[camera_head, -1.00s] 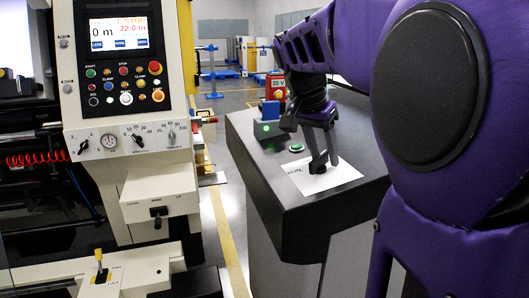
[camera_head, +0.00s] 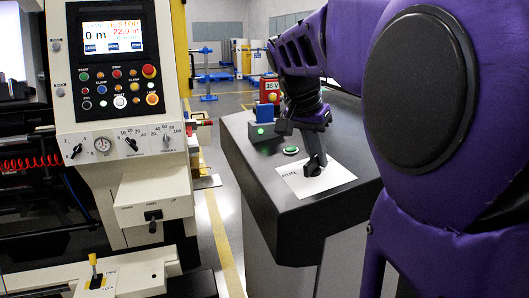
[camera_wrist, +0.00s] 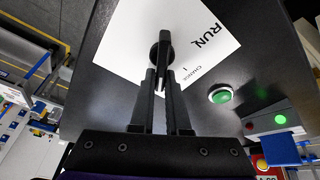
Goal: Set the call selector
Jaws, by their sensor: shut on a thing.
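The call selector is a black knob (camera_wrist: 164,45) on a white plate (camera_wrist: 122,58) printed "RUN" and what looks like "CHANGE". The plate (camera_head: 330,183) also shows on top of a dark pedestal (camera_head: 268,195) in the head view. My gripper (camera_wrist: 162,74) is shut on the knob, its two dark fingers on either side of the knob's bar. In the wrist view the bar stands nearly upright. Which label it points at I cannot tell.
A green button (camera_head: 291,150) sits close to the plate, with a blue-and-grey box (camera_head: 264,128) bearing a green lamp behind it. A red box (camera_head: 271,88) stands farther back. A machine with a control panel (camera_head: 113,70) fills the left. A floor aisle lies between.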

